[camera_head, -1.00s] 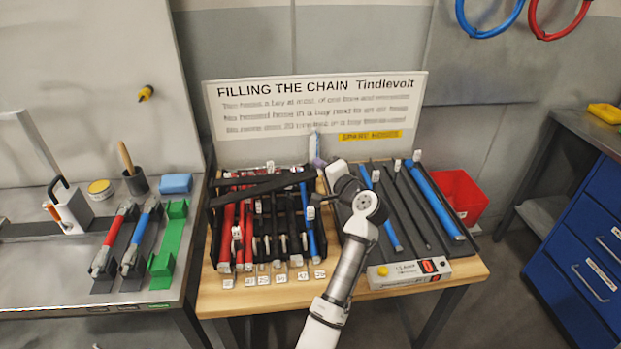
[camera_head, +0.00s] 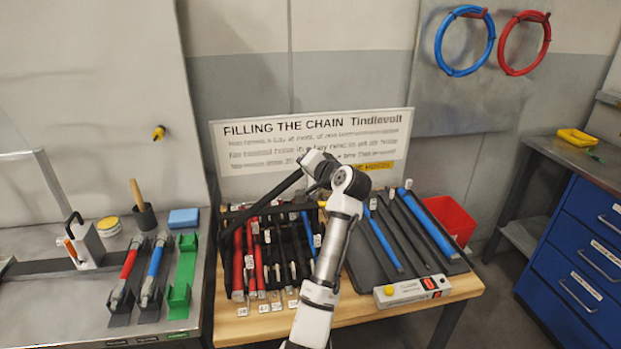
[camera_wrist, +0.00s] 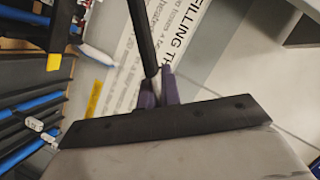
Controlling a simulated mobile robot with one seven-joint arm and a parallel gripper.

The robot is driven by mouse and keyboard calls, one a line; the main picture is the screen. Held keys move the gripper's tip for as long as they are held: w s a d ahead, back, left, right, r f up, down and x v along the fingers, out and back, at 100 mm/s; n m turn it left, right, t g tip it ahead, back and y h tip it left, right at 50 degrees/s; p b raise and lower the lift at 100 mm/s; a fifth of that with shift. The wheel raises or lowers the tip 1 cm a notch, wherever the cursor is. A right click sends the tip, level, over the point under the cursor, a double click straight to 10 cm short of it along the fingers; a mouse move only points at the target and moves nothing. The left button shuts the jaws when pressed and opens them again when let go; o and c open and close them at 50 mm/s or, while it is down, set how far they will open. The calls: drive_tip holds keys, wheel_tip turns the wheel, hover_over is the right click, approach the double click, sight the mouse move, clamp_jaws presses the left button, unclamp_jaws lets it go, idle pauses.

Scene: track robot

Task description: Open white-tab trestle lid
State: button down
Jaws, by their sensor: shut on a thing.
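The trestle lid (camera_head: 264,201) is a long black bar, raised at its right end. My gripper (camera_wrist: 157,80) has purple fingers, shut on the lid's free end. In the wrist view, the lid (camera_wrist: 141,38) runs upward from the fingers as a dark bar. A pale bit, perhaps the white tab, shows between the fingertips. In the head view my arm hides the fingers and part of the trestle's right side.
Red hoses (camera_head: 239,262), black ones and blue ones with white tags fill the trestle. A dark rack with blue hoses (camera_head: 430,226) and a white box (camera_head: 412,291) lie at right. A sign (camera_head: 245,160) stands close behind. Space above the trestle is free.

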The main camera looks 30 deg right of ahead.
drive_tip(key=w+a+r+n+g+h, duration=0.1)
drive_tip(key=w+a+r+n, duration=0.1)
drive_tip(key=a+r, duration=0.3)
drive_tip(key=w+a+r+n+h, duration=0.2)
drive_tip(key=a+r, duration=0.4)
drive_tip(key=a, duration=0.7)
drive_tip(key=shift+w+n+g, duration=0.4)
drive_tip(key=shift+w+n, duration=0.2)
drive_tip(key=shift+n, duration=0.3)
drive_tip(key=shift+r, duration=0.1)
drive_tip(key=c, duration=1.6)
unclamp_jaws()
drive_tip(key=b+v, duration=0.4)
drive_tip(key=v, duration=1)
drive_tip(key=shift+b, duration=0.35)
